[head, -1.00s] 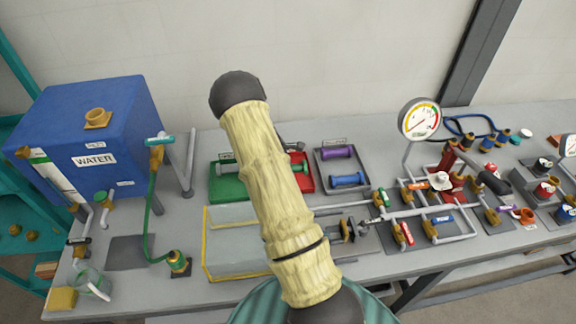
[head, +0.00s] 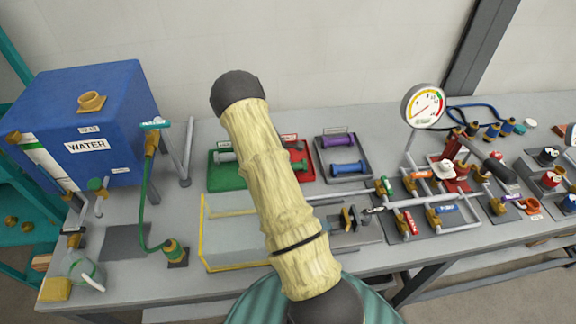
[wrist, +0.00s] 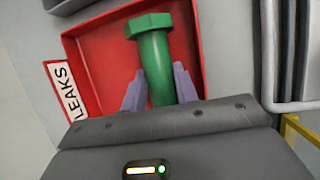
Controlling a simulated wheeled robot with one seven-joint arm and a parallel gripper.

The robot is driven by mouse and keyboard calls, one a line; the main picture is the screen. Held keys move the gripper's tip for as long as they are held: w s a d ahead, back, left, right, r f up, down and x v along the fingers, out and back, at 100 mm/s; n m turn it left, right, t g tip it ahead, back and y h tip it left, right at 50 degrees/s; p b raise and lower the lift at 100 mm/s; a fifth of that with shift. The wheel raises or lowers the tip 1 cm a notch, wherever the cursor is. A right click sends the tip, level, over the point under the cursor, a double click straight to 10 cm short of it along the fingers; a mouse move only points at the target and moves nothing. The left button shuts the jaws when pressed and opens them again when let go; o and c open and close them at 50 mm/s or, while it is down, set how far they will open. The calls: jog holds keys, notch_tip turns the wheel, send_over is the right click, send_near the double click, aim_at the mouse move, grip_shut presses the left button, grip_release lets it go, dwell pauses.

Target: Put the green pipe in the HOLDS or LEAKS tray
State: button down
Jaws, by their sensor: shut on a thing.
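The green pipe (wrist: 156,62), with a hexagonal end, is between the two pale purple fingers of my gripper (wrist: 160,88) in the wrist view. My gripper is shut on it. Behind the pipe is the red tray (wrist: 100,40) with a LEAKS label (wrist: 66,98) beside it. I cannot tell whether the pipe touches the tray floor. In the head view the red tray (head: 309,173) is partly hidden behind my arm, and my gripper is mostly hidden too. The green tray (head: 221,182) stands to its left with a greyish pipe in it.
A dark tray (head: 358,172) with a purple pipe and a blue pipe stands right of the red tray. A yellow-edged clear box (head: 204,235) is in front. A pressure gauge (head: 423,105) and valve piping are to the right, a blue water tank (head: 85,120) to the left.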

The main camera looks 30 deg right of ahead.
jog(key=shift+f, duration=0.25)
dwell(0.4)
jog(key=c, duration=1)
grip_release()
jog(key=b+v, duration=0.3)
jog(key=v, duration=1.4)
jog(key=shift+r, duration=0.25)
jog(key=shift+a, duration=0.1)
